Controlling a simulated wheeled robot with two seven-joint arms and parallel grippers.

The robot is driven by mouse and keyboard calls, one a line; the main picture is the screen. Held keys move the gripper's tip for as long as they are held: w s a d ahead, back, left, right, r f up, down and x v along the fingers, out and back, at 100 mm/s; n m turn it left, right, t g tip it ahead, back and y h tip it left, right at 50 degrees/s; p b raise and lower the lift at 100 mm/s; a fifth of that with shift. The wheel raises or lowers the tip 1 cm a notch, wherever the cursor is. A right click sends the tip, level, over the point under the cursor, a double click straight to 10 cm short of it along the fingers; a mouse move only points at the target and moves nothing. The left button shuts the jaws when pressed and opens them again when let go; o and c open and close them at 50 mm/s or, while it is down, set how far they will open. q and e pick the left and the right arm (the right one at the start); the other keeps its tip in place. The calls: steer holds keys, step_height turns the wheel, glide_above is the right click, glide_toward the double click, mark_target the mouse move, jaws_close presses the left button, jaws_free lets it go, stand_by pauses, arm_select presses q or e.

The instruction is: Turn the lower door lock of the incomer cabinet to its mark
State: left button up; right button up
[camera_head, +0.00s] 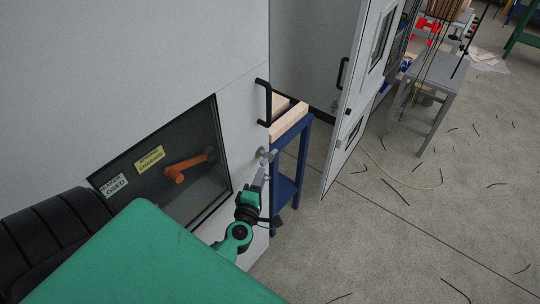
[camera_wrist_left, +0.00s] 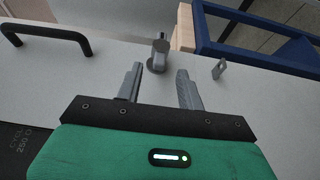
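The grey door lock (camera_head: 265,154) sits on the pale cabinet door near its right edge, below the black door handle and right of the dark window. In the left wrist view the lock (camera_wrist_left: 159,52) is a short round grey post with a crosspiece, just beyond the fingertips. My left gripper (camera_head: 261,174) is close to the lock; in the wrist view its two fingers (camera_wrist_left: 160,70) are apart, with the lock lined up between their tips. No contact is visible. A small grey tab (camera_wrist_left: 219,68) is beside the right finger. I cannot make out the lock's mark. My right gripper is not in view.
The black door handle (camera_head: 264,103) stands out above the lock. A window (camera_head: 200,190) shows an orange lever. A blue stand (camera_head: 288,180) with wooden blocks is behind the door edge. An open cabinet door (camera_head: 352,100) stands to the right.

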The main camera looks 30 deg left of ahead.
mark_target(267, 162)
arm_select(q)
steer(key=p+x, duration=0.1)
steer(key=x, duration=0.9)
steer(key=shift+f, duration=0.1)
jaws_close()
